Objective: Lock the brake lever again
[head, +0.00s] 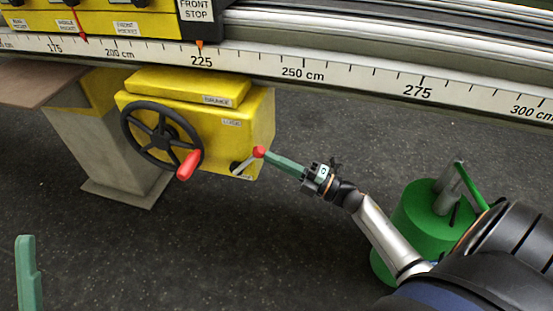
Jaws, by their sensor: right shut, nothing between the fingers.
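The brake lever (246,162) is a short grey lever with a red ball knob (258,152), on the front of the yellow crank box (258,125). It slants up to the right from its pivot. My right gripper (270,156) has green fingers, shut with nothing between them. Their tips are at the right side of the red knob and seem to touch it; the exact gap cannot be told. A green finger of my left gripper (28,272) shows at the lower left edge, far from the lever; its jaw state is not clear.
A black handwheel (161,134) with a red handle (189,165) is left of the lever. The boom's scale rail (330,76) runs above. A grey pedestal (110,150) stands at left and a green cylinder (408,215) at right. The floor between is clear.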

